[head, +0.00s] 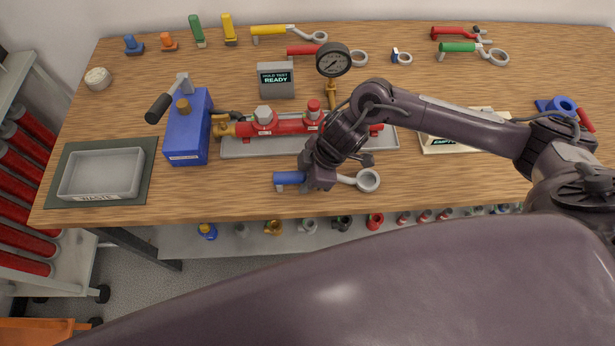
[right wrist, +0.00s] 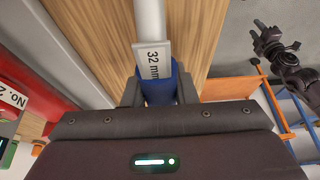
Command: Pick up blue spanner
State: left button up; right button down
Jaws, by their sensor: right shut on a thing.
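The blue spanner (head: 290,178) lies at the front of the wooden bench, its blue handle to the left and its grey ring end to the right. My right gripper (head: 320,180) is over its middle and shut on it, hiding part of the shaft. In the right wrist view the blue handle (right wrist: 160,90) is between the two fingers, with a "32 mm" tag beside it. I cannot tell whether the spanner is clear of the bench top. In the right wrist view a dark gripper (right wrist: 275,42), seemingly my left one, shows at the upper right; its jaws are too small to judge.
Behind the gripper, a red valve assembly (head: 285,126) lies on a grey tray (head: 245,150) with a pressure gauge (head: 333,60). A blue pump (head: 188,130) and a waste tray (head: 102,174) are at left. Yellow, red and green spanners lie at the back. Bare wood lies left of the spanner.

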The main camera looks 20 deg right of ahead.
notch_tip(320, 180, up, 10)
jog(key=shift+w+f, duration=0.15)
notch_tip(320, 180, up, 10)
jog(key=p, duration=0.1)
jog(key=shift+f, duration=0.15)
jog(key=shift+p, duration=0.3)
notch_tip(320, 180, up, 4)
jog(key=p, duration=0.4)
dwell(0.5)
